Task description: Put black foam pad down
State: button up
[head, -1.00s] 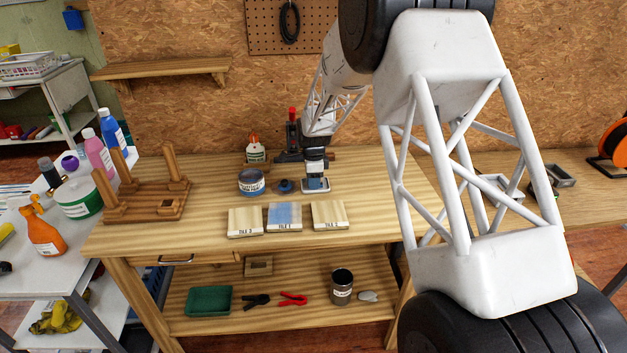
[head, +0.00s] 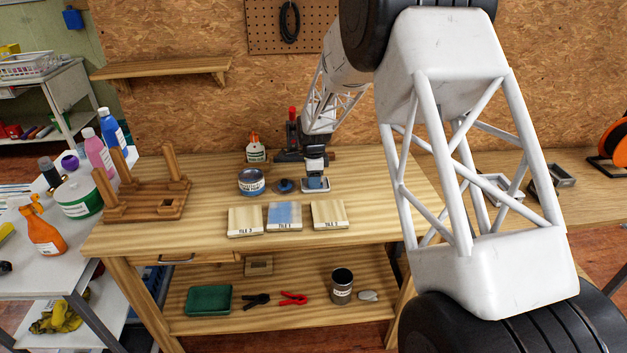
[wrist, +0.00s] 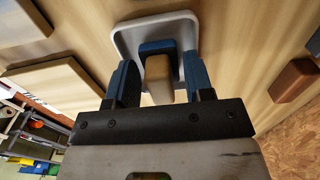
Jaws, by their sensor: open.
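A dark navy-to-black pad (wrist: 158,47) with a tan block-shaped grip (wrist: 159,88) rests on a shallow white tray (wrist: 122,38) in the wrist view. My gripper (wrist: 159,66) is open around the pad, one blue finger on each side, with gaps visible between the fingers and the grip. In the head view my gripper (head: 315,166) is directly above the white tray (head: 316,189) on the workbench. The pad is mostly hidden there beneath the gripper.
Three tiles, TILE 3 (head: 245,221), TILE 1 (head: 284,216) and another (head: 328,214), lie in front of the tray on the workbench (head: 380,222). A wooden rack (head: 145,202) is farther left.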

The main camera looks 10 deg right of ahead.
notch_tip(320, 180, up, 11)
jog(key=shift+r, duration=0.2)
dwell(0.4)
dwell(0.7)
jog(key=s+d+r+n, duration=0.25)
jog(key=s+r, duration=0.25)
jog(key=s, duration=0.3)
jog(key=s+d+r+n+t, duration=0.1)
jog(key=s+r+n, duration=0.25)
jog(key=s, duration=0.45)
jog(key=s+d+r+n, duration=0.2)
jog(key=s+r, duration=0.4)
jog(key=s, duration=0.2)
jog(key=s+d+f+n, duration=0.1)
jog(key=s+n, duration=0.4)
jog(key=s, duration=1)
jog(key=s+d+f+n+t, duration=0.1)
jog(key=s+d+n, duration=0.2)
jog(key=s, duration=1.2)
jog(key=shift+n+t, duration=0.3)
jog(key=shift+n, duration=0.6)
